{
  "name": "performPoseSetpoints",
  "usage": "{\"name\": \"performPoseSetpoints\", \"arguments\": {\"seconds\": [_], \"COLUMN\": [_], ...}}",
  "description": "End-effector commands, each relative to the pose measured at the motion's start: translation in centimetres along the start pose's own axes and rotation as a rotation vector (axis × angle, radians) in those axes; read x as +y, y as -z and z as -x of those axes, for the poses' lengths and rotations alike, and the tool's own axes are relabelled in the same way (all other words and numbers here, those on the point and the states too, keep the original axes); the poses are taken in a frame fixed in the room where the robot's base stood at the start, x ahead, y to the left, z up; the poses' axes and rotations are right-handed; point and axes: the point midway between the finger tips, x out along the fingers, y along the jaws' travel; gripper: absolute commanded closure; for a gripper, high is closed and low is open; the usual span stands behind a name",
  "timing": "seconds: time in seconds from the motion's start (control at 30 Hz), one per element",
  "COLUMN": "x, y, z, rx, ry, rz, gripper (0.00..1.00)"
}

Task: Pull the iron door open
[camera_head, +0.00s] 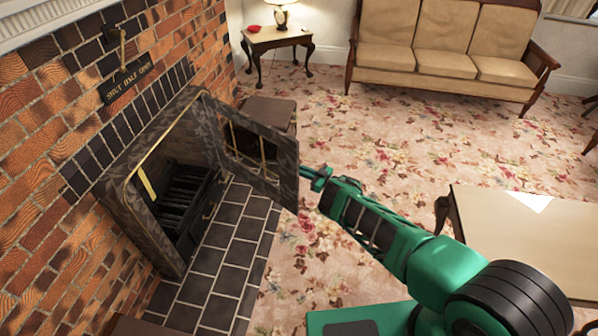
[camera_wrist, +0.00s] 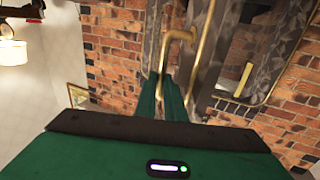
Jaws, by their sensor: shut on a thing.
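The dark, mottled iron door (camera_head: 285,184) of the fireplace is swung out from its frame and stands well open over the hearth, with brass-coloured bars in its window. My gripper (camera_head: 318,178) is at the door's free edge, on the right side. In the wrist view, my gripper's green fingers (camera_wrist: 172,92) are shut on the brass door handle (camera_wrist: 178,36), near its lower end. The door (camera_wrist: 205,60) fills the upper middle of that view. The handle is hidden in the head view.
The fireplace opening (camera_head: 190,172) shows a dark grate inside. Black tiles (camera_head: 232,252) form the hearth. A low table (camera_head: 490,225) stands at right, beside my arm. A small brown stool (camera_head: 268,110) is behind the door. Flowered carpet (camera_head: 370,135) lies clear between door and sofa (camera_head: 445,45).

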Motion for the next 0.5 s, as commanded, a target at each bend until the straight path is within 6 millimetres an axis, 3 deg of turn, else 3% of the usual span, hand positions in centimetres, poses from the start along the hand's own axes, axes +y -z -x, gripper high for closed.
{"name": "performPoseSetpoints", "arguments": {"seconds": [0.03, 0.13, 0.5], "x": [-0.3, -0.4, -0.1], "y": [0.1, 0.1, 0.0], "z": [-0.5, -0.5, 0.6], "rx": [0.002, 0.003, 0.000], "ry": [0.006, 0.006, 0.002], "rz": [-0.001, 0.000, 0.000], "gripper": [1.00, 0.72, 0.72]}}
